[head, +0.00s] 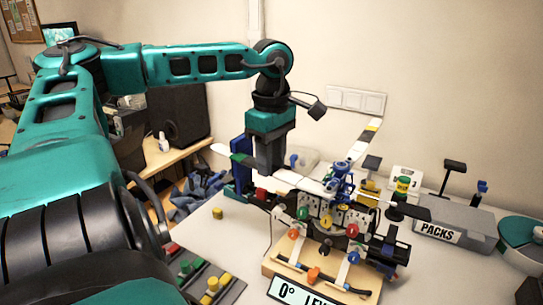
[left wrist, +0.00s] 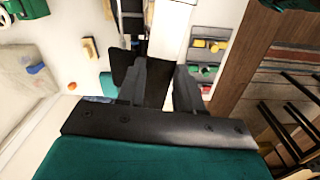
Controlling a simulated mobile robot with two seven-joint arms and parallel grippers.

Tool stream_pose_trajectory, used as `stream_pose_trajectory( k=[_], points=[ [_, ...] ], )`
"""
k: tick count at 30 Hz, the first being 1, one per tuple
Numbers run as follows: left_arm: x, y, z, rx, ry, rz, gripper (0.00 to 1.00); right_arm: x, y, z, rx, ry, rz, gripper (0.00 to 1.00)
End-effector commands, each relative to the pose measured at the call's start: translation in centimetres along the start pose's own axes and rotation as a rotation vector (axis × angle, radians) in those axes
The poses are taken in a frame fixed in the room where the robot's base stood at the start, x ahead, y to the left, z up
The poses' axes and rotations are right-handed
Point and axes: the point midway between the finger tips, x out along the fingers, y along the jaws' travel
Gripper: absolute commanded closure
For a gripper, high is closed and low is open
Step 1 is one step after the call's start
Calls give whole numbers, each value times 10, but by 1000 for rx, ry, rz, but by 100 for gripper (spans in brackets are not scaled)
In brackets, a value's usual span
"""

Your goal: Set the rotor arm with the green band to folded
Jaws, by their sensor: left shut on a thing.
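The drone-like frame (head: 338,185) sits on a wooden stand (head: 317,277). A white rotor arm with a green band (head: 239,157) sticks out from it to the left, past a blue upright piece. My left gripper (head: 267,168) points down over this arm, between the green band and the frame's hub, and is shut on it. The fingers also show in the left wrist view (left wrist: 163,88), with a white strip (left wrist: 170,35) running away beyond them; the exact grip is partly hidden. My right gripper is not in view.
Another rotor arm with a yellow band (head: 373,126) reaches up to the back right. A grey PACKS bin (head: 455,228) stands to the right. A tray with coloured pieces (head: 208,283) lies at the front left. Bare tabletop shows left of the stand.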

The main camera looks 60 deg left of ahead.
Motion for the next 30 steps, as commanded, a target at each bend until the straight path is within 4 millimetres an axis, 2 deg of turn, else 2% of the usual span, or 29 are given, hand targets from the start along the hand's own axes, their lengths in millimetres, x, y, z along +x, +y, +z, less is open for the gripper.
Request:
stream_pose_trajectory(
  k=[12,13,21,30],
  points=[
    [0,0,1,7,-2,3,100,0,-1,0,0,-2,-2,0],
    [0,0,1,7,-2,3,63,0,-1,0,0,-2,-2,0],
    [0,0,1,6,-1,2,38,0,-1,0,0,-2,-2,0],
    [-5,1,0,5,0,3,38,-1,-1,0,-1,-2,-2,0]
  ],
)
